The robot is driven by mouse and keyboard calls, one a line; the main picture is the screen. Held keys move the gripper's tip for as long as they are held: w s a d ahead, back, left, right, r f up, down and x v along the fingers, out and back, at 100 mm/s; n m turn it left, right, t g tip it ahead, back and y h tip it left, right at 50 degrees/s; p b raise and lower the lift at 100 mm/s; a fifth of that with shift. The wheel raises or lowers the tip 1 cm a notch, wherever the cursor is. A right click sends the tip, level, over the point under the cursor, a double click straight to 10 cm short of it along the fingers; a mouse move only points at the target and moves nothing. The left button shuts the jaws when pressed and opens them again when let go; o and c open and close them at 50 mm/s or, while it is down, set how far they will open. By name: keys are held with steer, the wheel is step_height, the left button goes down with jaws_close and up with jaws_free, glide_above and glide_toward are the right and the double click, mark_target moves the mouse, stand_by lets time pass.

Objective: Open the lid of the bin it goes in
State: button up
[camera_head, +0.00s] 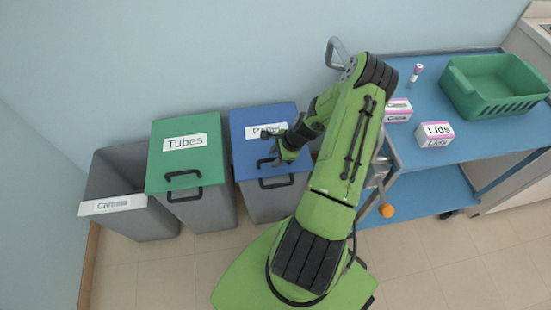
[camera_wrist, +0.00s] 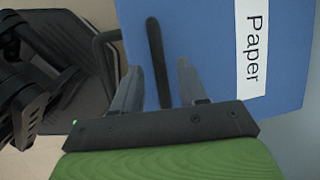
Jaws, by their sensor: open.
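The paper bin has a shut blue lid (camera_head: 250,122) with a "Paper" label, which also shows in the wrist view (camera_wrist: 215,65). A dark bar handle (camera_wrist: 153,40) stands on this lid. My gripper (camera_head: 269,148) is over the lid's front part, open and empty. In the wrist view its two fingers lie on either side of the handle, apart from it. Whether they reach down to its height I cannot tell. The tubes bin has a shut green lid (camera_head: 185,155) with its own handle. The leftmost grey bin (camera_head: 150,218) stands open, its label hard to read.
A blue trolley (camera_head: 480,140) at the right bears a green basket (camera_head: 462,98), a "Lids" box (camera_head: 435,134), another small box (camera_head: 397,111) and a pink-topped tube (camera_head: 416,72). A wall is close behind the bins. The floor in front of them is partly free.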

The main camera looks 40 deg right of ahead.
steer(key=shift+w+f, duration=0.1)
steer(key=shift+f, duration=0.1)
jaws_close()
steer(key=shift+r, duration=0.1)
